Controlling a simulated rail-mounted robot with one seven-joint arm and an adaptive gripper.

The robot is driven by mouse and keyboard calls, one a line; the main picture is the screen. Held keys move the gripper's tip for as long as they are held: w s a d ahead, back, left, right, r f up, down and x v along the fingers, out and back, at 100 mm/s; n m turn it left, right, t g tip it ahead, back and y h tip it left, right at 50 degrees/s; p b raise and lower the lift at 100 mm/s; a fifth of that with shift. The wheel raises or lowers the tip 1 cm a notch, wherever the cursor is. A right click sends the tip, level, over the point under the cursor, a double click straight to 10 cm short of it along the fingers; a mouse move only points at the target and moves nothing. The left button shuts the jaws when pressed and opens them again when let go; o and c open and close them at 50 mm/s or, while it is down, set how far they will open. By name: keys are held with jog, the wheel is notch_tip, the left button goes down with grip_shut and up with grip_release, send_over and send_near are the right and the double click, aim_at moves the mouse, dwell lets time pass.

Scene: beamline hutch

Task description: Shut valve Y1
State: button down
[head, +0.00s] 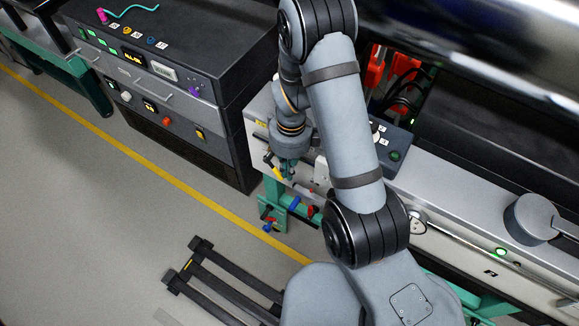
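A small yellow valve handle (278,173) shows on the pale panel front, just left of my gripper. I cannot read a Y1 label on it, and my gripper partly crowds the view of it. My gripper (287,172) points down in front of the panel, close beside the yellow handle. I cannot tell whether it touches the handle. Its fingers are too small and too hidden by the wrist to tell if they are open or shut. A blue handle (294,203) and a red handle (311,211) sit below it.
More small red and blue handles (268,225) hang lower on the green frame (274,197). A dark instrument cabinet (165,75) stands to the left. A black slatted frame (225,285) lies on the floor.

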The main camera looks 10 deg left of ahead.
jog(key=shift+a+f, duration=0.15)
jog(key=shift+f, duration=0.25)
jog(key=shift+r, duration=0.1)
dwell(0.4)
jog(key=shift+r+p, duration=0.55)
jog(key=shift+r, duration=0.15)
jog(key=s+d+r+p, duration=0.1)
jog(key=d+r, duration=0.6)
jog(key=r, duration=0.4)
jog(key=shift+s+r, duration=0.15)
jog(key=shift+s, duration=0.05)
